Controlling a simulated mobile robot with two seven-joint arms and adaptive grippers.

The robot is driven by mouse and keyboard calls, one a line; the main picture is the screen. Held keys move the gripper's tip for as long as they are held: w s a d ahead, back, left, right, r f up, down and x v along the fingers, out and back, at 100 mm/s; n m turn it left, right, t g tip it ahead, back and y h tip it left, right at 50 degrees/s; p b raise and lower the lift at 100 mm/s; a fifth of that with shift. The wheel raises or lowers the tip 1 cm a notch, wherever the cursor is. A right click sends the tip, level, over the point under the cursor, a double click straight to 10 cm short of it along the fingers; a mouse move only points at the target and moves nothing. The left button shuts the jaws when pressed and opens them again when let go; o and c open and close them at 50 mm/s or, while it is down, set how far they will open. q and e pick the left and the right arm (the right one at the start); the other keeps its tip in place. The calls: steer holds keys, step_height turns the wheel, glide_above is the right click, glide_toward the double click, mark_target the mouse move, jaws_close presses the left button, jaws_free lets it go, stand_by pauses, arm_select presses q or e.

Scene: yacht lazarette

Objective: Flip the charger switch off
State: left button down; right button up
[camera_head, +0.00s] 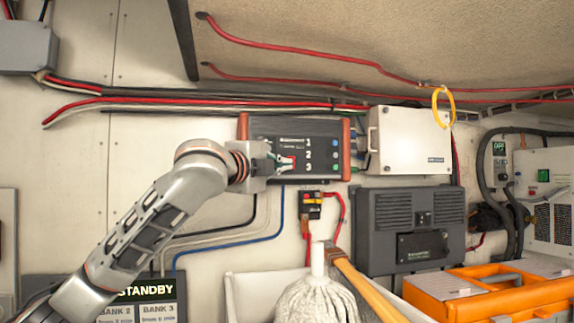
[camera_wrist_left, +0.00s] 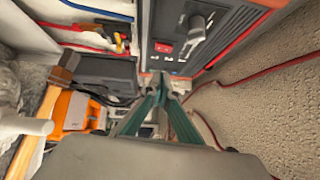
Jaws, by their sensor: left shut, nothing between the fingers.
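A black panel (camera_head: 318,136) with red-brown end caps is on the back wall, marked 1, 2 and 3. It also shows in the left wrist view (camera_wrist_left: 181,62). A small red switch (camera_wrist_left: 163,48) is on its face, with a grey knob or lever (camera_wrist_left: 196,24) near it. Which control is the charger switch I cannot tell. My left gripper (camera_head: 284,163) is in front of the panel's left half, by the red switch, and covers part of it. Its green fingers (camera_wrist_left: 163,86) are shut and empty; contact with the panel is not clear. My right gripper is out of view.
A white box (camera_head: 410,140) and a dark grey vented unit (camera_head: 403,226) are right of and below the panel. A mop (camera_head: 317,290), a wooden handle (camera_head: 365,287) and an orange case (camera_head: 500,300) stand in front. Red cables (camera_head: 300,48) run above.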

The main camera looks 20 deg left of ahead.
arm_select(q)
steer(key=b+v, duration=0.1)
steer(key=v, duration=0.5)
steer(key=shift+s+a+f, duration=0.2)
steer(key=shift+a+f, duration=0.1)
steer(key=shift+f, duration=0.05)
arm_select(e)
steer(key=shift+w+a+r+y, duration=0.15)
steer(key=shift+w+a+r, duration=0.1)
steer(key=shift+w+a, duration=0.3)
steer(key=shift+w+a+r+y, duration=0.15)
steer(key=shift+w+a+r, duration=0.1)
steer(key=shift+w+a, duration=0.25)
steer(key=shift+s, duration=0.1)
